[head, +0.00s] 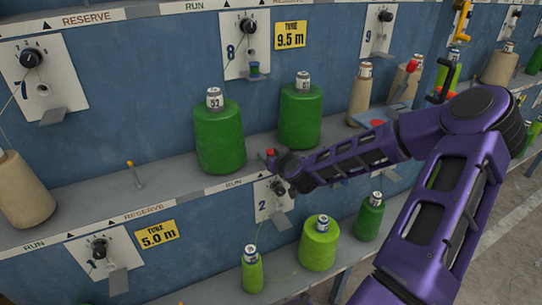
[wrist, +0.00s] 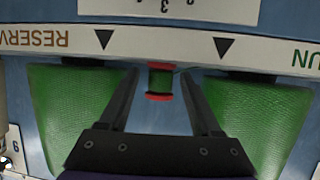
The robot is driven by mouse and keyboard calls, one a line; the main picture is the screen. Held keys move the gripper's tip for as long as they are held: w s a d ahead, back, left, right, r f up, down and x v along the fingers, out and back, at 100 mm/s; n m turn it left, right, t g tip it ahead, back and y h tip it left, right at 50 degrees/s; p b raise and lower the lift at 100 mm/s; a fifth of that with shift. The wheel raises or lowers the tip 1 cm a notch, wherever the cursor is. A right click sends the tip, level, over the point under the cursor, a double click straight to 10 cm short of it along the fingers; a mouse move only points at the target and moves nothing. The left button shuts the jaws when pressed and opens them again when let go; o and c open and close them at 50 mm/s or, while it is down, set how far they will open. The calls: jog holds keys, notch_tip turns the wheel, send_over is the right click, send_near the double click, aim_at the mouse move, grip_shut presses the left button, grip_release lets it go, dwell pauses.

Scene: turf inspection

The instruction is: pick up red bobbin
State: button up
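A small bobbin with red ends and a green middle (wrist: 160,82) shows between the fingers of my gripper (wrist: 160,74) in the wrist view. My fingers stand apart, with a visible gap on each side of the bobbin. In the head view a bit of red (head: 270,153) shows at the tip of my gripper (head: 276,160), at the shelf between two large green cones; the fingers themselves are too small and dark to make out there.
Large green cones (head: 219,139) and (head: 300,117) stand left and right of my gripper on the upper shelf (head: 150,195). A blue-ended bobbin (head: 254,68) sits on the panel 8 holder. Green cones (head: 319,243) stand below.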

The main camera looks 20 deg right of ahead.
grip_shut()
